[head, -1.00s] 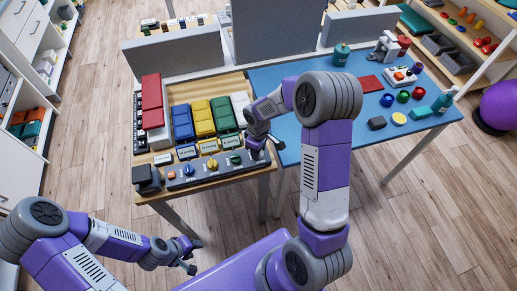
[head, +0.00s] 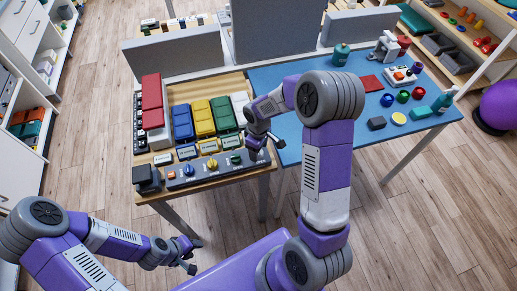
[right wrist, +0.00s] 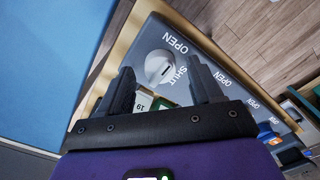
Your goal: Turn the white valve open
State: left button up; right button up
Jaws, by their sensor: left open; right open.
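The white valve (right wrist: 158,67) is a round knob on a grey panel (right wrist: 196,58) in the right wrist view. In the head view my right gripper (head: 266,143) is over the right end of the panel and hides the valve. My left gripper (head: 190,256) is open and empty, low in front of the table.
The panel also carries blue (head: 188,170), yellow (head: 212,163) and green (head: 235,159) knobs, left of my right gripper. Behind stand coloured bins (head: 203,118) and small labelled boxes. A blue table (head: 290,158) with several objects adjoins on the right.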

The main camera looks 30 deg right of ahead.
notch_tip(320, 180, up, 7)
jog(key=shift+f+p, duration=0.1)
jog(key=shift+p, duration=0.5)
